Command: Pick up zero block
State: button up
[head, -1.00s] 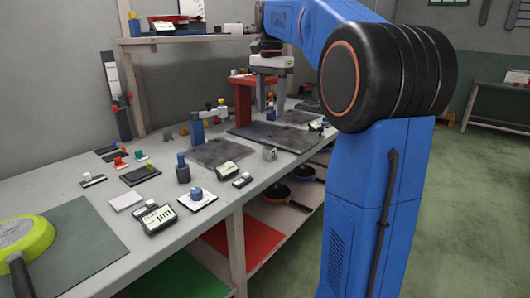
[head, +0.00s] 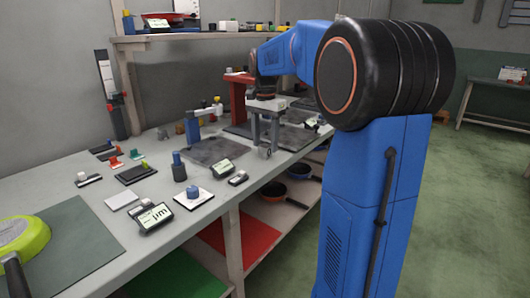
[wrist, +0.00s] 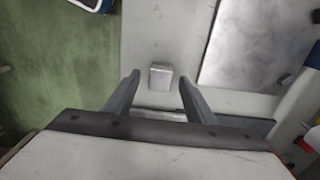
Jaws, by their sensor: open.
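A small grey metal block (wrist: 160,77), which I take for the zero block, sits on the light grey bench top. In the wrist view it lies between the two fingertips and appears beyond them, with space on both sides. In the head view the block (head: 264,153) is near the bench's front edge, just below my gripper (head: 265,142). My gripper is open and empty, its fingers pointing down. No mark on the block can be read.
A dark metal plate (head: 213,151) lies left of the block, with a blue clamp stand (head: 193,128) behind it. A small display (head: 224,167) and a red stand (head: 239,100) are nearby. The bench's front edge drops to a shelf with pans (head: 273,191).

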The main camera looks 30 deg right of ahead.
jog(key=shift+f, duration=1.3)
jog(key=shift+c, duration=0.6)
grip_shut()
jog(key=shift+r, duration=0.15)
